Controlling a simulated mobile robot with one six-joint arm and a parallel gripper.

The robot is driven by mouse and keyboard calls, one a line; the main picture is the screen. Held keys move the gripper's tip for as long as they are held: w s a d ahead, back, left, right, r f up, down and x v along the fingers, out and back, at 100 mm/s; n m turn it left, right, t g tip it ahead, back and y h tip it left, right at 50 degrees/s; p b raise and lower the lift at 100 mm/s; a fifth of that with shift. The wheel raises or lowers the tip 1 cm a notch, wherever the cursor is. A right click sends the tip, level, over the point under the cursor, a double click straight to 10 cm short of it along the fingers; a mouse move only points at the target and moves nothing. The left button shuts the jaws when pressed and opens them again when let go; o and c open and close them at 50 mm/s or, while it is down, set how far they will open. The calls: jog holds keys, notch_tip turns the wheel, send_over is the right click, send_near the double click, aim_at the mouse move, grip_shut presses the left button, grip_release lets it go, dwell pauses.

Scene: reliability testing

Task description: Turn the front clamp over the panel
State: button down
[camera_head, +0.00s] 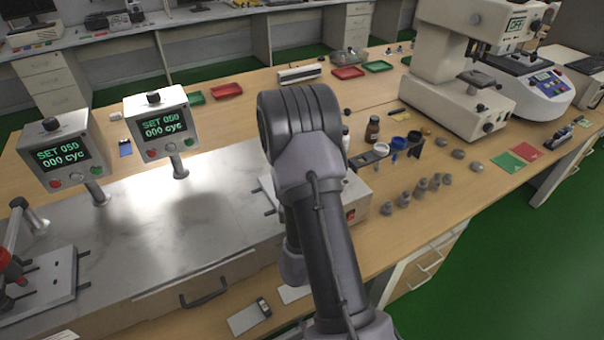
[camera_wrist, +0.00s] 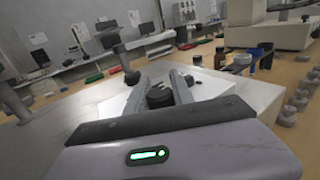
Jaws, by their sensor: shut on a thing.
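In the wrist view my gripper (camera_wrist: 160,82) has its two fingers on either side of a dark, round-topped knob (camera_wrist: 160,96) and is shut on it. The knob stands over a pale plate (camera_wrist: 208,84); I cannot tell for certain that it belongs to the front clamp, or how the clamp is turned over the panel. In the head view my arm hides the gripper, the knob and most of the fixture there. Only the fixture's left edge (camera_head: 268,190) with small dark pegs shows beside my arm.
Two counter boxes (camera_head: 62,150) (camera_head: 160,128) on posts stand left, both reading 000 cyc. Another fixture plate (camera_head: 55,285) with a red-tipped part (camera_head: 10,268) is at lower left. Right of my arm are several grey weights (camera_head: 421,187), a cup rack (camera_head: 368,158) and a brown bottle (camera_head: 372,129).

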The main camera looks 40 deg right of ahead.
jog(key=shift+d+m+g+h+p, duration=0.1)
jog(key=shift+m+g+h+p, duration=0.4)
jog(key=shift+g+h+p, duration=0.1)
jog(key=c, duration=1.1)
grip_release()
